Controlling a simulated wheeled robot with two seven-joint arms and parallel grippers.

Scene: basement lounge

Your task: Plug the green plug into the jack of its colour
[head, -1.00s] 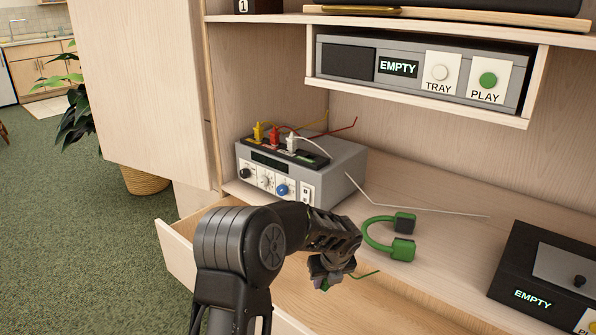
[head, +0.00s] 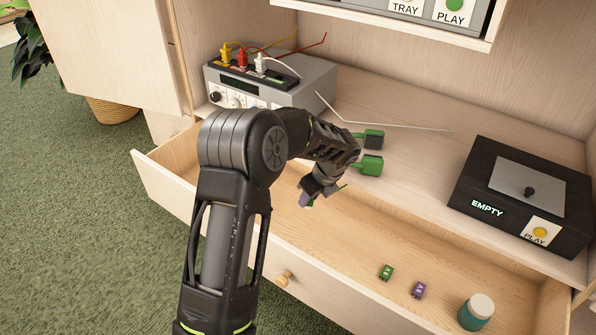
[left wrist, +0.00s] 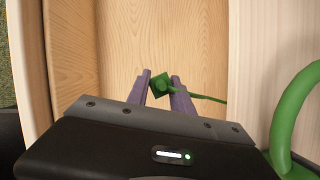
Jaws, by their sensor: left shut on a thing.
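My left gripper (head: 308,201) has purple fingertips and hangs over the open drawer (head: 232,203). In the left wrist view its fingers (left wrist: 161,77) are shut on the green plug (left wrist: 161,86), whose green cable runs off to the right. In the head view the plug is mostly hidden behind the gripper; a bit of green cable shows beside it. The grey device (head: 311,92) stands on the shelf behind the arm. Yellow (head: 226,54), red (head: 242,57) and white (head: 261,65) plugs stand in its top. My right gripper is out of view.
Green headphones (head: 370,165) lie on the shelf right of the gripper, partly hidden by my arm. A black box (head: 475,208) reading EMPTY stands farther right.

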